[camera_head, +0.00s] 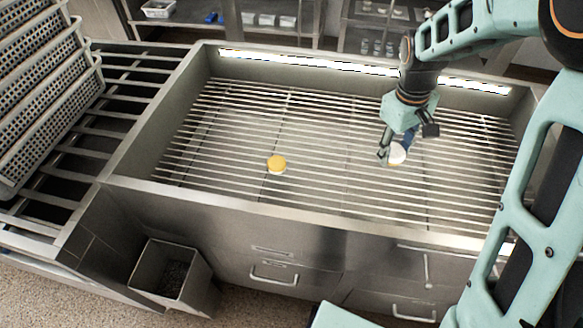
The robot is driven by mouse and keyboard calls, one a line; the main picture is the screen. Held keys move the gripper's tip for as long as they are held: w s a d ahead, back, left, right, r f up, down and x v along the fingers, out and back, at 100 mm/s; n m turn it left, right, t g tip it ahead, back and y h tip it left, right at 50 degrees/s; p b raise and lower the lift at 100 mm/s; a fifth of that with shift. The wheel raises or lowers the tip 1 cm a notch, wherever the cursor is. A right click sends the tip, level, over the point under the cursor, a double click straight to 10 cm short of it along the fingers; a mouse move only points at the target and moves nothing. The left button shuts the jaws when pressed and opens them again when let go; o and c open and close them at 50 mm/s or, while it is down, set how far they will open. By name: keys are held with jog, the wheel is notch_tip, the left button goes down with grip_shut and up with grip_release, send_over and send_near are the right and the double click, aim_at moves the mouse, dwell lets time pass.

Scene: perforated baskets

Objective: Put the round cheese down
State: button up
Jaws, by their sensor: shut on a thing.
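A white round cheese (397,154) is at my gripper (393,155), over the right half of the slatted metal rack. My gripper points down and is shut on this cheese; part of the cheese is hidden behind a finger. I cannot tell whether the cheese touches the slats or hangs just above them. A second round piece, orange-yellow on top with a pale side (276,164), lies on the slats left of the middle, apart from my gripper.
The rack (330,135) sits in a metal basin with raised walls (150,120). Its slats are mostly clear. Perforated baskets (45,110) are stacked at the left. A metal bin (172,272) stands below in front. Shelves with small containers (375,45) are at the back.

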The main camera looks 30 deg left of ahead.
aim_at(345, 183)
jog(key=a+f+n+b, duration=0.7)
jog(key=a+b, duration=0.1)
jog(key=a, duration=0.1)
jog(key=shift+y, duration=0.4)
jog(key=f, duration=0.6)
jog(key=f+b, duration=0.1)
jog(key=f, duration=0.2)
jog(key=shift+s+a+f, duration=0.2)
jog(key=shift+a+f, duration=0.05)
jog(key=shift+f, duration=0.1)
jog(key=shift+f, duration=0.2)
jog(key=o, duration=1.3)
jog(key=shift+c, duration=0.2)
jog(key=shift+r, duration=0.15)
